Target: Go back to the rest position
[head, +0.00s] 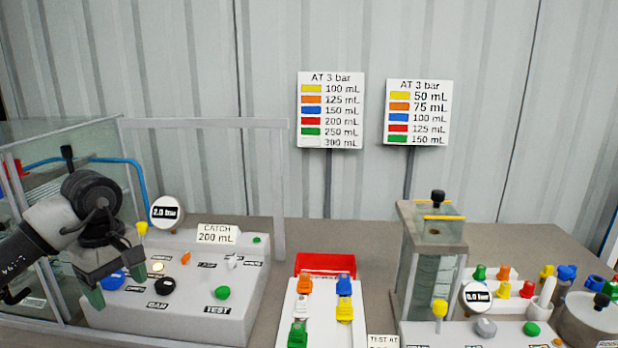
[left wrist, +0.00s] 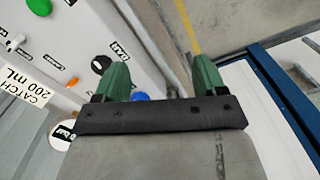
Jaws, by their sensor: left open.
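My left gripper (head: 112,290) is open and empty in the head view. Its green fingertips hang over the left part of the grey control panel (head: 240,300), near the blue knob (head: 113,280) and the black knob (head: 165,287). In the left wrist view the gripper (left wrist: 162,80) shows two green fingers spread apart with nothing between them. Beyond them are the panel's edge and the floor. I cannot tell whether the fingers touch the panel. My right gripper is not in view.
A clear-walled enclosure (head: 75,140) and a grey frame (head: 200,123) stand around the left panel. A white tray (head: 323,312) with coloured nozzles and a red bin (head: 325,263) are in the middle. A glass tank (head: 432,265) and a second panel (head: 475,335) stand right. Open table lies behind the red bin.

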